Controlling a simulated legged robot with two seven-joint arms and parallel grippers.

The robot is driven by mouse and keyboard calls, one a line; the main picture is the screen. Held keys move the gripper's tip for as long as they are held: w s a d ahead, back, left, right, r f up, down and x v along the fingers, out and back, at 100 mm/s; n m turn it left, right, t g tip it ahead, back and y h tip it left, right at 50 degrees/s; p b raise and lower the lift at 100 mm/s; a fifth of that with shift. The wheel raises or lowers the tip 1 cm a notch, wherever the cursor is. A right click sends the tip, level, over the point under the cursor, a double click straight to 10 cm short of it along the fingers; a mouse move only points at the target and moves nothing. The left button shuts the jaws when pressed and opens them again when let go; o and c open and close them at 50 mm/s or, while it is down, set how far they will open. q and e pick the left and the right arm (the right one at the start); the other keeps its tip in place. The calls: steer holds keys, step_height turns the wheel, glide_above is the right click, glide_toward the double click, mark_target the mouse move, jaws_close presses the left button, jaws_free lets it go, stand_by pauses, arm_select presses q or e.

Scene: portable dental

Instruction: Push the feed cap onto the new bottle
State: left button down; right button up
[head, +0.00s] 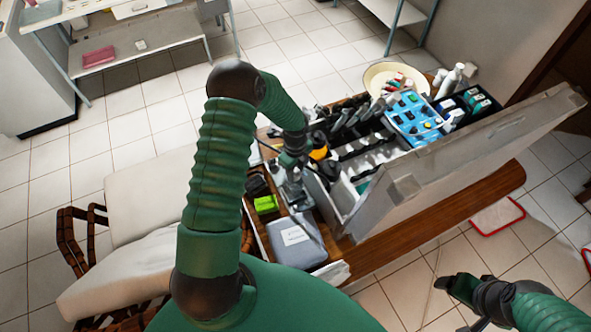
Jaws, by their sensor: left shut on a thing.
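My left arm rises through the middle of the head view and bends down to the open case on the wooden table. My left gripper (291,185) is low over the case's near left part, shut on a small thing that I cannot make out. The feed cap and the new bottle cannot be told apart with certainty among the crowded items. A yellow-orange round thing (319,153) and a dark round thing (330,168) are just right of the gripper. My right gripper (459,287) is at the lower right, away from the case; its jaw opening is unclear.
The grey case lid (455,150) stands tilted along the right side. A blue tray (416,120) and white bottles (452,80) are at the back. A green block (265,204) and a grey labelled box (296,243) lie near the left gripper. A white chair (150,195) stands left.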

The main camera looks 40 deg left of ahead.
mark_target(295, 170)
arm_select(q)
steer(key=c, duration=0.9)
jaws_free()
steer(key=shift+f, duration=0.1)
steer(key=shift+o, duration=0.2)
step_height(295, 170, up, 17)
steer(key=b, duration=0.1)
steer(key=shift+b, duration=0.35)
steer(key=shift+f, duration=0.1)
